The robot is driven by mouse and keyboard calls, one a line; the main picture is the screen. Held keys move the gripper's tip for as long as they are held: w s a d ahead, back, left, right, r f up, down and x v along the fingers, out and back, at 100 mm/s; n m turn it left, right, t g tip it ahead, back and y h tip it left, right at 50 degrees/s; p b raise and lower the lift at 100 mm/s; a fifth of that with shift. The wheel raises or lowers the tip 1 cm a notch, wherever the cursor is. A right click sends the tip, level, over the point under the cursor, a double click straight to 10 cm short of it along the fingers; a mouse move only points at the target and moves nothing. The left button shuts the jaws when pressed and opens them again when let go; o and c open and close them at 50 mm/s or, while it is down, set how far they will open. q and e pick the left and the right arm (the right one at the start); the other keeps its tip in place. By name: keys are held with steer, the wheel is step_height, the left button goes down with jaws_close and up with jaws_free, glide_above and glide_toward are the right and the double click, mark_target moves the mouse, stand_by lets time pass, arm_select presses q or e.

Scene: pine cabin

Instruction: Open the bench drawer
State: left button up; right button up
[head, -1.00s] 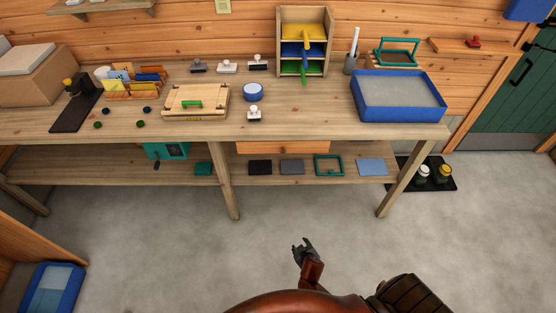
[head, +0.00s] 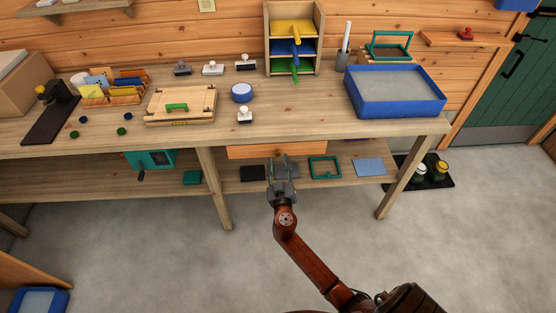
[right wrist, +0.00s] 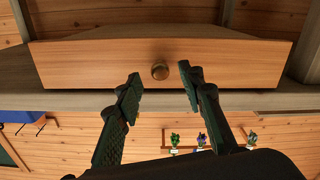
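The bench drawer (head: 262,152) is an orange-brown wooden front under the bench top (head: 330,130) in the head view. In the right wrist view the drawer front (right wrist: 90,65) fills the upper middle, with a round knob (right wrist: 160,71) at its centre. My right gripper (head: 283,163) is just in front of the drawer. Its fingertips (right wrist: 160,76) are spread apart on either side of the knob, with gaps to it. Whether the fingertips have reached the knob's depth is hard to tell. My left gripper is not in view.
The lower shelf (head: 225,178) holds dark pads, a green frame (head: 325,168) and a blue sheet (head: 369,167). Bench legs (head: 217,200) stand left and right of the drawer. A blue tray (head: 395,108) sits on the bench. The floor in front is clear.

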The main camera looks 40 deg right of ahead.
steer(key=shift+x, duration=0.9)
steer(key=shift+c, duration=0.3)
jaws_close()
